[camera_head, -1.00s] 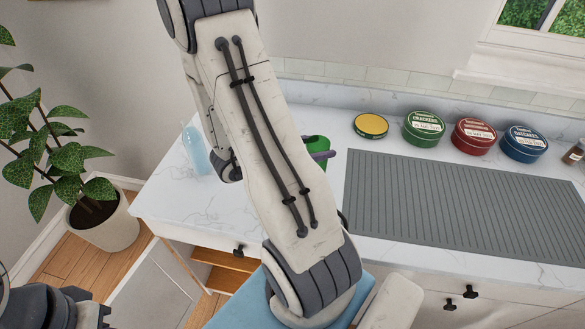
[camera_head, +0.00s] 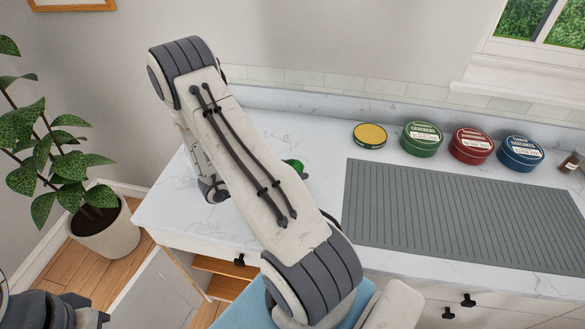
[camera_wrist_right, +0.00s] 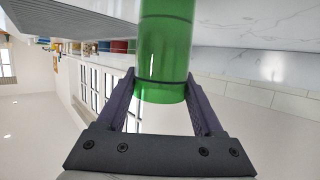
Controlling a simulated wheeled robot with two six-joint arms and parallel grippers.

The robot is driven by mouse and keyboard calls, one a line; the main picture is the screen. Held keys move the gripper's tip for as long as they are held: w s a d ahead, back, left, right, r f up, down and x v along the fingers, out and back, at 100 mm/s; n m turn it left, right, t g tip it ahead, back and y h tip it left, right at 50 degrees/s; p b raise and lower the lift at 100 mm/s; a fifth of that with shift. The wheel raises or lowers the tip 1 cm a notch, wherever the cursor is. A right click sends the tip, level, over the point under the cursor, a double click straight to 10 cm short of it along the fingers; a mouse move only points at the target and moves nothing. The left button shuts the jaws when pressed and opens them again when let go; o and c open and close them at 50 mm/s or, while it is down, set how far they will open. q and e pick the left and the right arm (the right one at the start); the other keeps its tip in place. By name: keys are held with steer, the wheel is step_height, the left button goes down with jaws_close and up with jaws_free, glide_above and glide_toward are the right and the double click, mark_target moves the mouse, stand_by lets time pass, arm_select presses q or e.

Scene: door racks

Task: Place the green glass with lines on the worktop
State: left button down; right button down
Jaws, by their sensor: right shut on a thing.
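The green glass (camera_wrist_right: 165,45) with thin dark lines around it is between the two fingers of my right gripper (camera_wrist_right: 162,84) in the right wrist view. The fingers are shut on it near one end, and its other end runs out of the picture. In the head view only a small green part of the glass (camera_head: 296,164) shows beside my right arm, over the white marble worktop (camera_head: 318,178). My arm hides most of the gripper there. I cannot tell whether the glass touches the worktop.
A grey ribbed mat (camera_head: 450,215) covers the worktop's right part. Behind it stand a yellow-topped tin (camera_head: 370,134), a green tin (camera_head: 421,138), a red tin (camera_head: 472,145) and a blue tin (camera_head: 520,153). A potted plant (camera_head: 103,225) stands on the floor at left.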

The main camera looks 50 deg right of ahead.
steer(key=shift+f, duration=0.2)
jaws_free()
steer(key=shift+r, duration=0.15)
steer(key=shift+b+v, duration=1.6)
steer(key=shift+v, duration=4.4)
